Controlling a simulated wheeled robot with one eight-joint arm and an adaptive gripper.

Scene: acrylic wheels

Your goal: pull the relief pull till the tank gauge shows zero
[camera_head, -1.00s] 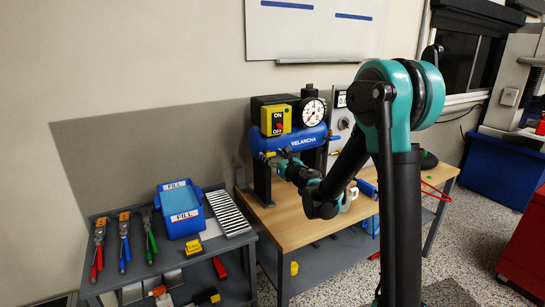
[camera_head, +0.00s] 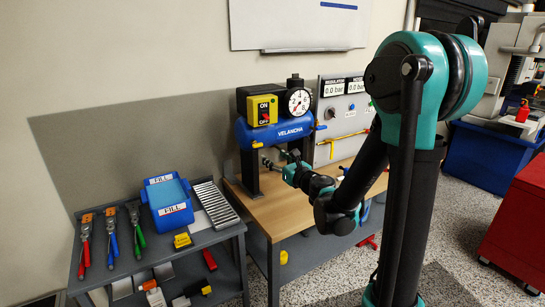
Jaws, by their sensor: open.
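The blue tank (camera_head: 275,131) marked VELANCHA stands on the wooden bench top. Its round white gauge (camera_head: 299,101) sits above the tank's right end; the needle is too small to read surely. A yellow ON/OFF switch box (camera_head: 263,110) is beside the gauge. My gripper (camera_head: 277,160) is below the tank's middle, near its underside, at the end of my teal and black arm. It is open, and I see nothing held in it. I cannot pick out the relief pull surely; small fittings under the tank are partly hidden by my gripper.
A panel (camera_head: 343,112) with 0.0 bar displays stands right of the tank. A grey cart (camera_head: 160,257) at left holds several pliers, a blue FILL bin (camera_head: 168,202) and a slatted metal rack (camera_head: 215,203). The front of the wooden bench (camera_head: 275,215) is clear.

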